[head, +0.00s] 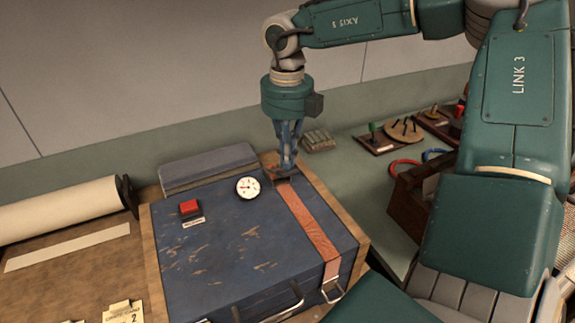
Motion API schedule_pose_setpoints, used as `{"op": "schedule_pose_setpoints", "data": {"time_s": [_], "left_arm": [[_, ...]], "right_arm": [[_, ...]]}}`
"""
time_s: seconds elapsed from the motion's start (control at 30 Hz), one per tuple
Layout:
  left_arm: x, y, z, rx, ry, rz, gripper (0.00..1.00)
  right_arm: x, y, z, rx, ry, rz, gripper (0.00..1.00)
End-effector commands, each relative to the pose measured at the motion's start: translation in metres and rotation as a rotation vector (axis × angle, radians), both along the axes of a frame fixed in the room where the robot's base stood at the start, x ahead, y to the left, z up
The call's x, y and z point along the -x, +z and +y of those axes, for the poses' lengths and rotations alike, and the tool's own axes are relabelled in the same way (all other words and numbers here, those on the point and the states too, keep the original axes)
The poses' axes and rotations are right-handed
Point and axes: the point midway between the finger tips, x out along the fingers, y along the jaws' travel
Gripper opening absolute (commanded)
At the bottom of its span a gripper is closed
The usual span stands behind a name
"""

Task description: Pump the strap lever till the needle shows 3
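A worn blue case (225,250) lies on a wooden board. A reddish strap (312,232) runs across its right side, from the back to a metal buckle (333,290) at the front edge. A white round gauge (248,187) sits on top, left of the strap; its needle is too small to read. My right gripper (286,168) points down at the strap's back end, where a small dark metal part (279,175) shows. The fingers look close together, but whether they grip that part cannot be seen. My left gripper is out of view.
A red button (189,207) is on the case's left side. A grey-blue block (208,170) lies behind it. A paper roll (60,210) is at left, paper tags (122,312) at front left. Wooden stands (403,130) and a brown crate (408,205) are at right, partly behind my arm.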

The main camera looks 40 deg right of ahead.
Motion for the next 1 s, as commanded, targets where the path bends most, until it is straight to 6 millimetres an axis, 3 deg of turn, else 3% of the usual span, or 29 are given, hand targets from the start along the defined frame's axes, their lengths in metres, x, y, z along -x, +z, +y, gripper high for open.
{"op": "schedule_pose_setpoints", "data": {"time_s": [0.87,1.0], "left_arm": [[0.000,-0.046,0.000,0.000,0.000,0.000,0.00],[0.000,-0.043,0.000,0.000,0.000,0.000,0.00]], "right_arm": [[0.006,-0.047,0.002,0.000,0.000,0.000,0.00],[0.006,-0.044,0.002,0.000,0.000,0.000,0.00]]}}
